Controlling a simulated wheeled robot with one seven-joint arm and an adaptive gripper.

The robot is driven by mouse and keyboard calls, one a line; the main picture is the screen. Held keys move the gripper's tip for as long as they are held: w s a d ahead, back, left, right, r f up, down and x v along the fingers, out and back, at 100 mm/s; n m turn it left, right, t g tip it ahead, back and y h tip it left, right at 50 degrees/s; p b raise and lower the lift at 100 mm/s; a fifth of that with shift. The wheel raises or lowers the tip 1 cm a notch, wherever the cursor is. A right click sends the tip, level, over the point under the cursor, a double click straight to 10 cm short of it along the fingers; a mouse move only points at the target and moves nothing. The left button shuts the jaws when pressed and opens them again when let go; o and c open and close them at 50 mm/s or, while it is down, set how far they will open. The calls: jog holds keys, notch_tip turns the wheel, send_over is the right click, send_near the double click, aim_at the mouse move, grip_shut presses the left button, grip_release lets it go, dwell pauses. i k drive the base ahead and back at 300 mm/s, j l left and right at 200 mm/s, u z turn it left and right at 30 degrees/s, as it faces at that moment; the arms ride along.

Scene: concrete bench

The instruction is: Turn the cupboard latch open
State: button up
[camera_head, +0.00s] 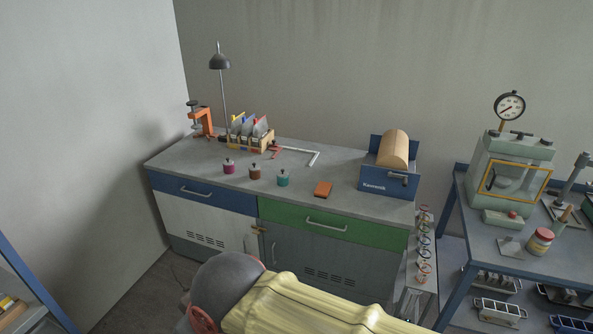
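The cupboard is the lower part of the bench, with a pale left door (195,222) and a grey right door (335,262), both apparently closed. A small brass-coloured latch (259,231) sits near the top of the seam between the doors. It is too small to tell exactly how it is turned. My arm, in a yellow sleeve with a dark grey rounded joint, fills the bottom middle in front of the cupboard and hides the lower part of the doors near the seam. My gripper does not show.
Above the doors are a blue drawer (205,193) and a green drawer (330,223). The grey benchtop (215,160) holds a lamp, a rack, small jars and a blue machine (388,180). A blue-framed table (500,236) stands right. Some floor (140,290) is clear at left.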

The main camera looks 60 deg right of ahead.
aim_at(257, 232)
jog(key=z, duration=1.45)
